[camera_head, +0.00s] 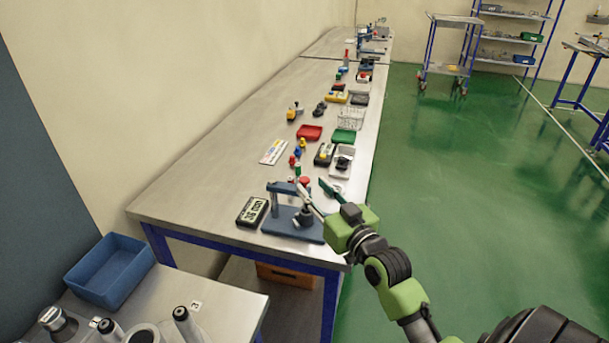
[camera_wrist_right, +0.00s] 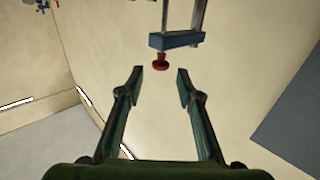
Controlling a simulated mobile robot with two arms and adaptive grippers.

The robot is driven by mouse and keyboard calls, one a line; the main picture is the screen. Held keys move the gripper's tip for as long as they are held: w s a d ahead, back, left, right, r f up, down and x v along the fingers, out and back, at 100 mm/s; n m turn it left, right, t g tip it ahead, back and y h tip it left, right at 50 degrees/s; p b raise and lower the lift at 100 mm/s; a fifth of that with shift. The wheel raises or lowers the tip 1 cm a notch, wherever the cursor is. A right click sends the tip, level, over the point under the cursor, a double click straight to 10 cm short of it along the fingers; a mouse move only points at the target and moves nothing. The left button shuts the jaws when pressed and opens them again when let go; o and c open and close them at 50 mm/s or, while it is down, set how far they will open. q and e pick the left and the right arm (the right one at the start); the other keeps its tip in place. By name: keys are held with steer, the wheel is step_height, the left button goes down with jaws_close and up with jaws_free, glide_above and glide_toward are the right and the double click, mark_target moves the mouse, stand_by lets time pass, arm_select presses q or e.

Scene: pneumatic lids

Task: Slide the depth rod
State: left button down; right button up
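A blue stand (camera_head: 293,222) with an upright post and a blue crossbar (camera_head: 283,187) is at the near end of the long bench. My right gripper (camera_head: 309,183) reaches over it from the right with its fingers spread. In the right wrist view a blue block (camera_wrist_right: 176,40) with two pale upright bars carries a red knob (camera_wrist_right: 160,62). The knob is just beyond the gap between the open fingertips (camera_wrist_right: 155,76), and nothing is held. I cannot tell which part is the depth rod. My left gripper is not in view.
A dark box with a display (camera_head: 252,211) lies left of the stand on the bench (camera_head: 205,185). Red and green trays (camera_head: 309,132) and several small items stand farther back. A blue bin (camera_head: 112,270) is at lower left. The bench's left side is mostly clear.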

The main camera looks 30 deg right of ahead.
mark_target(307, 181)
steer(key=w, duration=0.5)
steer(key=shift+w+d+p, duration=0.15)
steer(key=shift+d+p, duration=0.05)
steer(key=shift+p, duration=0.2)
jaws_close()
